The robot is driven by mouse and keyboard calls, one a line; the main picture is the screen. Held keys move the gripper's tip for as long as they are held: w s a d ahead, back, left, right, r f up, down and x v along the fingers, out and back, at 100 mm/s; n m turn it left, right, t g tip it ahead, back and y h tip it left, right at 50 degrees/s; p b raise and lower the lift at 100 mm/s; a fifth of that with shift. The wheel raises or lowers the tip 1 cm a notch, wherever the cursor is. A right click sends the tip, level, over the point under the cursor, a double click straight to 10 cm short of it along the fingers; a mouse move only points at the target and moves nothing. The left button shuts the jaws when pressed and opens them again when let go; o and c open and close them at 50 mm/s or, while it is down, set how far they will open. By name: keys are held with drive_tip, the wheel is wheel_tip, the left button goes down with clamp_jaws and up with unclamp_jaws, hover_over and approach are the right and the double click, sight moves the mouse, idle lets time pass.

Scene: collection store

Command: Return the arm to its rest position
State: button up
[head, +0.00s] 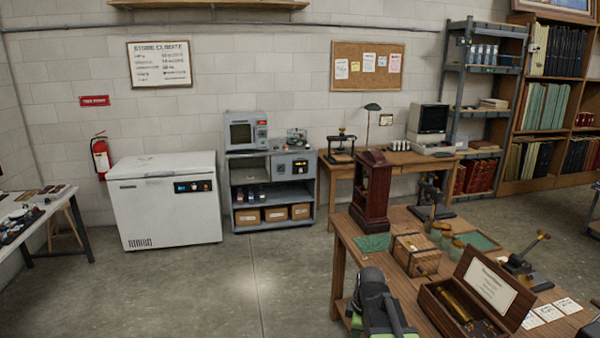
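A dark grey, rounded part with green pieces rises from the bottom edge of the head view, in front of the wooden table's near left corner. It looks like part of my arm, with a narrow dark bar slanting down to the right. I can make out no fingertips, so whether my gripper is open or shut does not show. Nothing held is visible. The lower part of the arm is cut off by the frame.
A white chest freezer (165,205) stands behind. The floor (240,285) at left centre is clear.

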drive_tip(key=s+f+m+g, duration=0.1)
drive_tip(key=s+m+g, duration=0.1)
drive_tip(key=s+m, duration=0.8)
drive_tip(key=m, duration=0.5)
drive_tip(key=shift+s+h, duration=0.3)
idle(1.1)
